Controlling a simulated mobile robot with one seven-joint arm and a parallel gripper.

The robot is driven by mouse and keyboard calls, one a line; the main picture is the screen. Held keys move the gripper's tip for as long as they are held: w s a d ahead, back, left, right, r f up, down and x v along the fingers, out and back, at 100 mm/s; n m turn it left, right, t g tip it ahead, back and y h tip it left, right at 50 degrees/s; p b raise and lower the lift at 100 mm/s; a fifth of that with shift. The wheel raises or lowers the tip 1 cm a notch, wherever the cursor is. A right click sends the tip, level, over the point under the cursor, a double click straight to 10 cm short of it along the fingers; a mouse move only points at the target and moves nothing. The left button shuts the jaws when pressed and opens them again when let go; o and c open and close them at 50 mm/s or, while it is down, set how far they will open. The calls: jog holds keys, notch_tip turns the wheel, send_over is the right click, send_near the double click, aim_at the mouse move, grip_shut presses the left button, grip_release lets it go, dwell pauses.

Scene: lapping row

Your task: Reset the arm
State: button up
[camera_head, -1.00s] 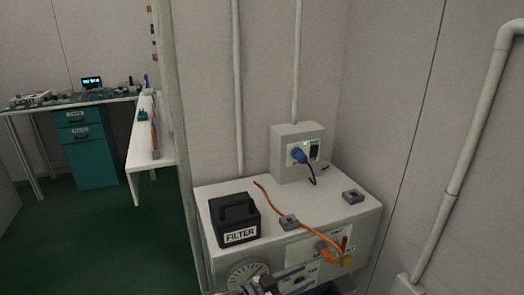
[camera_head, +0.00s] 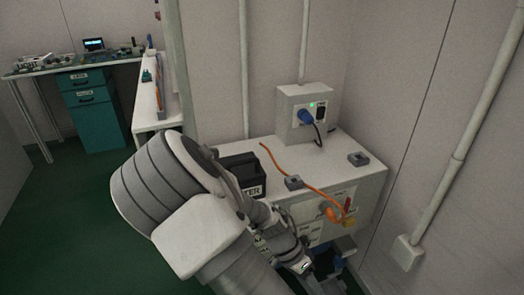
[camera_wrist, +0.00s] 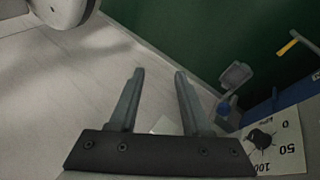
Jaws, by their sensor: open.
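My arm reaches up across the lower middle of the head view, in front of the white cabinet (camera_head: 367,187). My gripper (camera_wrist: 160,74) shows clearly in the wrist view, with its two fingers apart and nothing between them. In the head view its end is low in the picture, in front of the cabinet, and its fingers are hard to make out. A dial (camera_wrist: 262,138) marked 0, 50 and 100 lies to the lower right of the fingers in the wrist view, apart from them.
A black filter box (camera_head: 245,171) stands on the cabinet, partly hidden by my arm. An orange cable (camera_head: 300,178) runs over the top. A blue plug (camera_head: 305,117) sits in the grey socket box (camera_head: 291,99). A bench (camera_head: 110,62) stands back left; green floor (camera_head: 60,210) lies open before it.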

jog(key=a+r+n+t+y, duration=0.1)
jog(key=a+r+n+y, duration=0.15)
jog(key=r, duration=0.55)
jog(key=a+r+n+t+y, duration=0.1)
jog(key=r+n+t+y, duration=0.2)
jog(key=r, duration=0.4)
jog(key=s+d+r+n+t, duration=0.2)
jog(key=s+r+n+t, duration=0.1)
jog(key=r, duration=0.5)
jog(key=s+d+r+n+t, duration=0.2)
jog(key=s+d+r, duration=0.15)
jog(key=r, duration=0.45)
notch_tip(320, 180, up, 25)
jog(key=p, duration=2.6)
jog(key=shift+s+a+r, duration=0.15)
jog(key=shift+a+r, duration=0.05)
jog(key=shift+a, duration=0.2)
jog(key=shift+d+y, duration=0.1)
jog(key=shift+y, duration=0.15)
